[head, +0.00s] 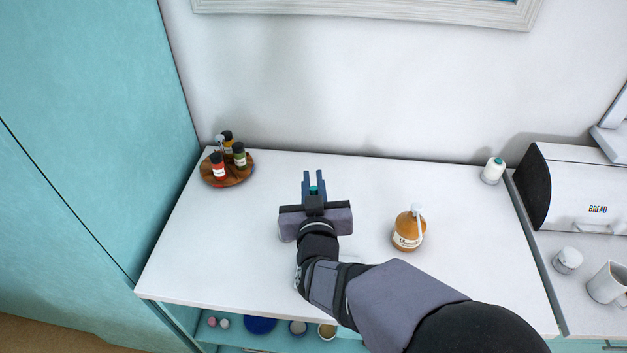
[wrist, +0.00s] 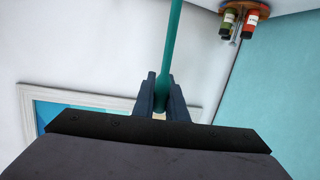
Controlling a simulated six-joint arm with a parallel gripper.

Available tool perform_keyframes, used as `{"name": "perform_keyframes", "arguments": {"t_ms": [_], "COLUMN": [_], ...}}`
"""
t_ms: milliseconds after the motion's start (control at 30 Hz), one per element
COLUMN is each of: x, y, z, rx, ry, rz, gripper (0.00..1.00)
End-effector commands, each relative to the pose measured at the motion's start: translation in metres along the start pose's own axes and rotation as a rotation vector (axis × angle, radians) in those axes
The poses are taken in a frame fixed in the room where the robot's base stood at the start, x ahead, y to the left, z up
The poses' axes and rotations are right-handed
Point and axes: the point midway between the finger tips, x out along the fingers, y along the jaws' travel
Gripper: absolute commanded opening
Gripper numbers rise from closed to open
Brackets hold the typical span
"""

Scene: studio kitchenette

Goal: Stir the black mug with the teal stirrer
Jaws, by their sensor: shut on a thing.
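My gripper (head: 313,187) is over the middle of the white counter, its two blue-grey fingers pointing toward the back wall. It is shut on the teal stirrer (wrist: 172,50). In the wrist view the stirrer is a thin teal rod running from between the fingertips (wrist: 163,95) to the picture's top edge; its far end is out of that view. In the head view only a small teal bit of the stirrer (head: 313,189) shows between the fingers. I see no black mug in either view; the gripper and arm hide part of the counter.
An amber jar (head: 407,235) with a white handle or pump stands right of my gripper. A round wooden tray (head: 228,179) with several small bottles sits at the back left. A white spool-like item (head: 493,170), bread box (head: 590,200) and white mug (head: 608,284) are right.

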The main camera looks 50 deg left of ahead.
Motion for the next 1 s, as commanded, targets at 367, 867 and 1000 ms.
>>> {"name": "perform_keyframes", "arguments": {"t_ms": [367,867,1000], "x": [0.011,0.022,0.022], "y": [-0.004,-0.008,-0.008], "z": [0.022,0.055,0.066], "rx": [0.000,0.000,-0.001], "ry": [0.000,0.000,0.000], "rz": [0.000,0.001,0.000], "gripper": [0.00,0.00,0.00]}}
